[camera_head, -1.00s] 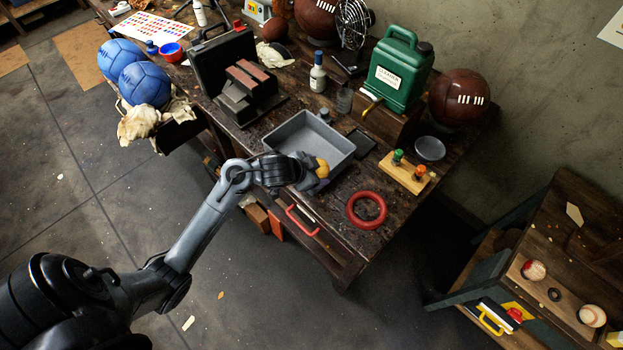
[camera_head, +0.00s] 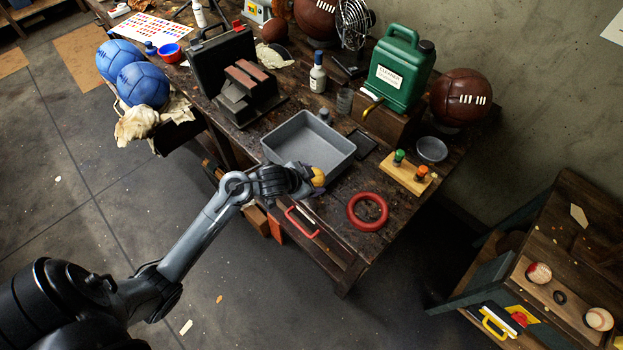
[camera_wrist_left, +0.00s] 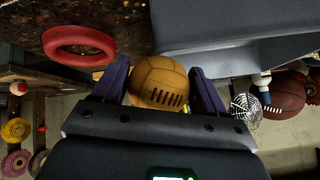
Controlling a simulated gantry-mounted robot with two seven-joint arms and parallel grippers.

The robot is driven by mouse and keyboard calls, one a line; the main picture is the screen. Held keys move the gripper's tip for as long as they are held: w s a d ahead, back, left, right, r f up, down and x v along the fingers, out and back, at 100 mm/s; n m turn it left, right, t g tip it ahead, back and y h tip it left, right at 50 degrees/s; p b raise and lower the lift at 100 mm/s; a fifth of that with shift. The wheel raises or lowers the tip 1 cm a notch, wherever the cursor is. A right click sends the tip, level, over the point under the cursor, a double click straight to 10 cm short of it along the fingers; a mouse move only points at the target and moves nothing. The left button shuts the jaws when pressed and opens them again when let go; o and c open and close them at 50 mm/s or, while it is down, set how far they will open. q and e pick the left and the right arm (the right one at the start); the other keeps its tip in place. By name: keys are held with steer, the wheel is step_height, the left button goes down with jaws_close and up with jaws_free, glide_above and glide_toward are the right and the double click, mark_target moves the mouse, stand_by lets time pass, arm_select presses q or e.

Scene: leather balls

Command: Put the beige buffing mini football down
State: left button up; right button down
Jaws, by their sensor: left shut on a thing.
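The beige mini football (camera_head: 318,177) is a small tan ball with a dark laced slit. It shows clearly in the left wrist view (camera_wrist_left: 159,82) between the two purple fingers. My left gripper (camera_head: 308,181) is shut on it and holds it by the front right corner of the grey tray, above or near the bench's front edge. The head view does not show whether the ball touches anything below. My left fingers also show in the wrist view (camera_wrist_left: 160,88). My right gripper is not in view.
The empty grey tray (camera_head: 266,151) is close behind the ball. A red ring (camera_head: 354,222) lies to the right on the workbench (camera_head: 330,205). A wooden block with green and orange handles (camera_head: 407,182) and a grey bowl (camera_head: 432,149) stand further right.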

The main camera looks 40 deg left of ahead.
arm_select(q)
steer(key=o, duration=0.9)
steer(key=shift+f, duration=0.15)
steer(key=shift+s+r, duration=0.1)
steer(key=shift+r, duration=0.3)
steer(key=d+p+v, duration=0.1)
steer(key=p+v, duration=0.5)
steer(key=v, duration=0.5)
steer(key=s+d, duration=0.1)
steer(key=s, duration=0.1)
steer(key=s+d+f+n+g, duration=0.1)
steer(key=s+d, duration=0.1)
steer(key=s, duration=0.1)
steer(key=s+d+g+y, duration=0.1)
steer(key=s+d, duration=0.1)
steer(key=shift+s+f+n, duration=0.3)
steer(key=s+d+g, duration=0.1)
steer(key=s, duration=0.2)
steer(key=s+d+g, duration=0.1)
steer(key=s+d, duration=0.1)
steer(key=s+d+n+g, duration=0.1)
steer(key=s+d, duration=0.1)
steer(key=s, duration=0.1)
steer(key=shift+s+f+h, duration=0.25)
steer(key=shift+s+h, duration=0.05)
steer(key=shift+c, duration=0.3)
